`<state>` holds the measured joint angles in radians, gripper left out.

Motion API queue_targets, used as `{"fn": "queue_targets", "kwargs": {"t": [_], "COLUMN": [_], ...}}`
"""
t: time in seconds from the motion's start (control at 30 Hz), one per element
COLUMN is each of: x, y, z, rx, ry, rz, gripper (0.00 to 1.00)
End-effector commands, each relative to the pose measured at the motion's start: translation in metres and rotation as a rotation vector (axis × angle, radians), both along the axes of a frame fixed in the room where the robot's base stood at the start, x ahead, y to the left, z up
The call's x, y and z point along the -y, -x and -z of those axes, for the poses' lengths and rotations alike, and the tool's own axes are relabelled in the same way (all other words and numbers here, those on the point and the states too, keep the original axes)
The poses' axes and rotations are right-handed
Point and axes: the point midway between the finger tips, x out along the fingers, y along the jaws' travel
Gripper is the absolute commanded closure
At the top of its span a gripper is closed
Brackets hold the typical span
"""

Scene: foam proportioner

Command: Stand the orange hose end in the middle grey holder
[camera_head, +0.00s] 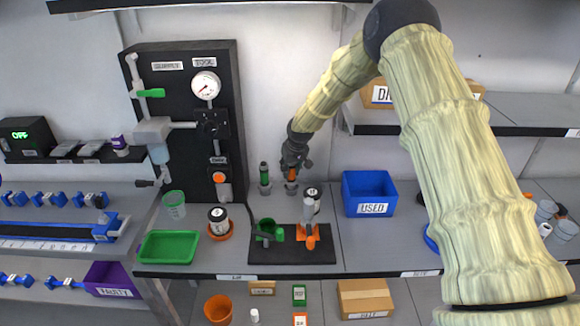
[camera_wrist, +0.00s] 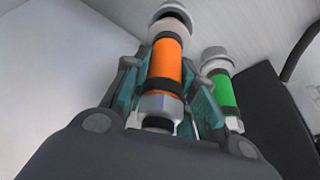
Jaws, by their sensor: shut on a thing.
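My gripper (camera_head: 294,160) points down at the back of the bench, shut around the orange hose end (camera_head: 292,175). In the wrist view the orange hose end (camera_wrist: 166,62) lies between the teal finger pads, with a dark band and metal nut nearer the palm. In the head view it is roughly upright, directly at a grey holder (camera_head: 291,188). I cannot tell whether its lower end is fully seated there. A green hose end (camera_head: 264,173) stands upright in the grey holder (camera_head: 264,188) to the left. It also shows in the wrist view (camera_wrist: 223,92), close beside my gripper.
A black panel with a gauge (camera_head: 206,85) stands to the left. A blue bin (camera_head: 369,193) is to the right. A black mat (camera_head: 262,255) with a green cup and orange-based tool lies in front. A white-capped container (camera_head: 313,194) stands close by at the front right.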

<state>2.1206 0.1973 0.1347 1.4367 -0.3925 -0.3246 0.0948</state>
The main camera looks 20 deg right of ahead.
Motion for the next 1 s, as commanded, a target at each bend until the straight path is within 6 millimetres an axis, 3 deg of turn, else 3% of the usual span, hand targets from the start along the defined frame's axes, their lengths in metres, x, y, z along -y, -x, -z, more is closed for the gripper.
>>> {"fn": "queue_targets", "kwargs": {"t": [0.43, 0.47, 0.57, 1.0], "x": [-0.0003, -0.0001, -0.0002, -0.0001], "y": [-0.0005, -0.0004, -0.0004, 0.0001], "z": [0.0063, 0.0063, 0.0057, 0.0006], "rx": [0.002, 0.001, 0.002, 0.002], "ry": [0.000, 0.000, 0.000, 0.000], "rz": [-0.001, -0.001, -0.001, -0.001], "gripper": [1.00, 0.71, 0.53, 0.52]}}
